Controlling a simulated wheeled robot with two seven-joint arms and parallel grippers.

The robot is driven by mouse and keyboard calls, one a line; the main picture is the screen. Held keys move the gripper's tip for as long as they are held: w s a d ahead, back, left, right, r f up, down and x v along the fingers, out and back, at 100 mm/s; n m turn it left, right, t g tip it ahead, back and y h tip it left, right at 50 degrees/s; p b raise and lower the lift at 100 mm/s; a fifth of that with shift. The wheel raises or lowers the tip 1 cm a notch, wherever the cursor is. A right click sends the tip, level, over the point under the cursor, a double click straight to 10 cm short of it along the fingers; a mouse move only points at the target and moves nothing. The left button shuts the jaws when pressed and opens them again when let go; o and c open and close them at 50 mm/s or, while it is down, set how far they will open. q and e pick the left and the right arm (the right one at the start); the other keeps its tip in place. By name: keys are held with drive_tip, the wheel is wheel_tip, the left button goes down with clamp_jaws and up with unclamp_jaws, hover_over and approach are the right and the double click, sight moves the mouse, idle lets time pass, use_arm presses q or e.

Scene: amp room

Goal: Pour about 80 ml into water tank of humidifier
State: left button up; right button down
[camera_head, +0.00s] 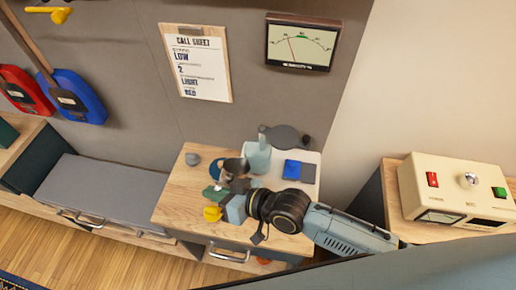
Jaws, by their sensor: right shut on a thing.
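A pale teal container (257,158), which looks like the humidifier's water tank, stands on the wooden cabinet top. A dark round disc (284,137) lies beside it at the back. My right gripper (230,196) reaches in from the right, over the cabinet's front part. It is shut on a small dark metallic vessel (236,167), just left of the teal container. The fingers and the lower part of the vessel are small and partly hidden. I cannot tell the vessel's tilt, whether it touches the container, or any water level. My left gripper is out of view.
Blue flat items (298,169) lie right of the container. A humidity gauge (301,45) and a call sheet (203,65) hang above. A beige switch box (455,190) stands at right.

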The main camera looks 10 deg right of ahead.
sight(223, 178)
drive_tip(key=w+d+r+m+b, duration=0.1)
drive_tip(key=w+d+r+m+y+b, duration=0.1)
drive_tip(key=r, duration=0.1)
drive_tip(key=shift+w+d+r+g+b, duration=0.2)
drive_tip(key=shift+w+g+b, duration=0.1)
drive_tip(key=shift+w+b, duration=0.1)
drive_tip(key=r+m, duration=0.1)
drive_tip(key=w+d+r+y+b, duration=0.1)
drive_tip(key=r+m+b, duration=0.1)
drive_tip(key=shift+w+d+m+g+y, duration=0.15)
drive_tip(key=shift+w+m+g+y, duration=0.1)
drive_tip(key=shift+m+g+y, duration=0.05)
drive_tip(key=shift+w+d+r+m+y+b, duration=0.15)
drive_tip(key=shift+w+d+r+m+b, duration=0.1)
drive_tip(key=shift+r+m+b, duration=0.2)
drive_tip(key=shift+w+d+r+m+y+b, duration=0.15)
drive_tip(key=shift+d+r+m+b, duration=0.05)
drive_tip(key=shift+r+m+b, duration=0.2)
drive_tip(key=shift+w+d+r+m+y+b, duration=0.3)
drive_tip(key=shift+w+d+r+m+b, duration=0.05)
drive_tip(key=shift+r+m, duration=0.1)
drive_tip(key=shift+w+d+r+m, duration=0.25)
drive_tip(key=shift+w+m, duration=0.05)
drive_tip(key=shift+w+d+r+m+y+b, duration=0.2)
drive_tip(key=shift+w+d+m+b, duration=0.1)
drive_tip(key=shift+w+d+b, duration=0.25)
drive_tip(key=shift+w+d+r+m+y+b, duration=0.2)
drive_tip(key=shift+w+d+m+b, duration=0.15)
drive_tip(key=shift+b, duration=0.25)
idle(0.4)
